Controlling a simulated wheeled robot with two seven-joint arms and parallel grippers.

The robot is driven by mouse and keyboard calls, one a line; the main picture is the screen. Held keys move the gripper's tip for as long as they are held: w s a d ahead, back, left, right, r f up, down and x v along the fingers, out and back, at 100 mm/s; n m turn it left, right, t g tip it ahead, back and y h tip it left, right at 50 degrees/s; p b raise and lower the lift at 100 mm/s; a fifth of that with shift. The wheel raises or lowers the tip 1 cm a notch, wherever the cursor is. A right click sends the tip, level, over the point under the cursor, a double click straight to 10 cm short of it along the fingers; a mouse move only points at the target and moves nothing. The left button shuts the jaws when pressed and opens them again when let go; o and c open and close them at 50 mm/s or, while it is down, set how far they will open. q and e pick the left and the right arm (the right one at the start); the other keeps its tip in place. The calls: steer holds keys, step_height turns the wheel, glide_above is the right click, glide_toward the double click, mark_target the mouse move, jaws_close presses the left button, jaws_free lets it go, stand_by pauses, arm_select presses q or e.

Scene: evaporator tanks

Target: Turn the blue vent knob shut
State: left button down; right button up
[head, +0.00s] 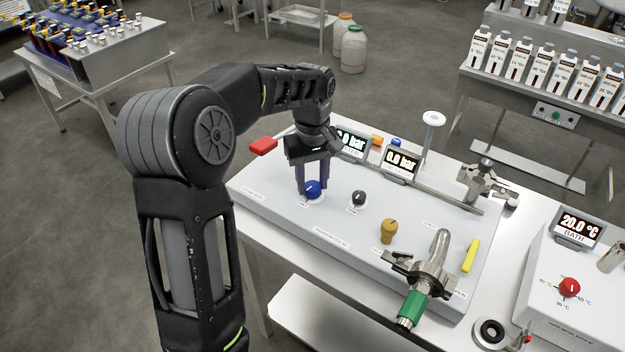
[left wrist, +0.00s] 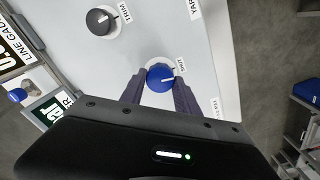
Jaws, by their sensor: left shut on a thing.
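The blue vent knob (head: 313,188) sits on the white panel near its left end. It has a white pointer line and a pale round plate under it. My left gripper (head: 313,186) reaches down from above, with its fingers on either side of the knob. In the left wrist view, the blue knob (left wrist: 160,77) sits between the two fingertips (left wrist: 160,82), which are closed on it. Its pointer line runs toward the right there, near a label. My right gripper is in neither view.
A dark trim knob (head: 359,198) and a tan knob (head: 389,230) stand to the right on the panel (head: 270,205). Two displays (head: 402,162) stand behind, the readable one showing 0.0 bar. A red handle (head: 263,146) lies left of the gripper. A green-handled fitting (head: 412,308) is at the front.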

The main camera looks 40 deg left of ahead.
mark_target(312, 185)
arm_select(q)
steer(key=shift+n, duration=0.9)
steer(key=c, duration=0.9)
jaws_free()
steer(key=shift+r, duration=0.15)
step_height(312, 185, up, 8)
steer(key=shift+f+b, duration=0.2)
steer(key=shift+b, duration=0.2)
